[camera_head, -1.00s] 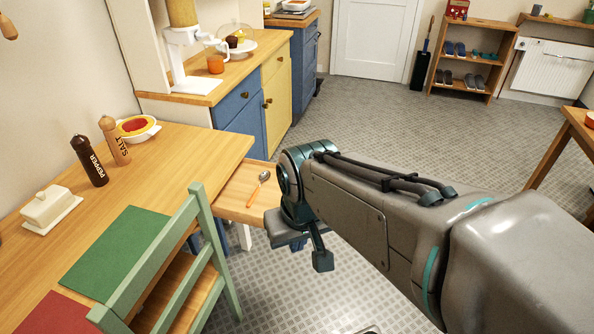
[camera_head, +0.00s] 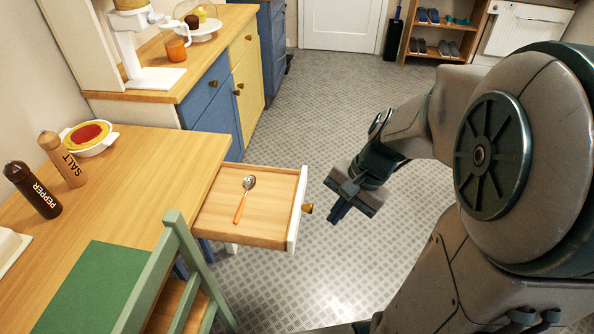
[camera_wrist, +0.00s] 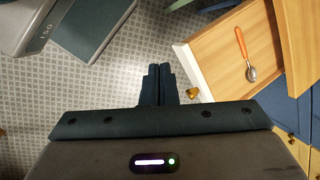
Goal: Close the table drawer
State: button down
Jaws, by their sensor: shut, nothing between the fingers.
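The table drawer (camera_head: 216,226) is pulled out from the end of the wooden table (camera_head: 178,165). It has a white front (camera_head: 297,208) with a brass-coloured knob (camera_head: 307,208), and a spoon with an orange handle (camera_head: 243,197) lies inside. My gripper (camera_head: 337,210) is shut and empty, to the right of the drawer front and apart from the knob. In the wrist view my gripper's fingers (camera_wrist: 156,82) are together, left of the knob (camera_wrist: 193,92), with the open drawer (camera_wrist: 218,62) at upper right.
The pepper mill (camera_head: 35,192), salt mill (camera_head: 64,162) and a bowl (camera_head: 90,137) are on the table. Blue and yellow cabinets (camera_head: 214,105) stand behind it. The tiled floor right of the drawer is clear.

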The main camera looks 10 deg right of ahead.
jog(key=w+d+f+m+t+y+b, duration=0.25)
jog(key=w+d+f+m+y, duration=0.4)
jog(key=f+m, duration=0.65)
jog(key=w+a+f+h, duration=0.2)
jog(key=w+a+f, duration=0.3)
jog(key=a, duration=0.4)
jog(key=shift+w+a+f+b, duration=0.15)
jog(key=shift+a+f+b, duration=0.3)
jog(key=shift+f, duration=0.15)
jog(key=shift+t, duration=0.25)
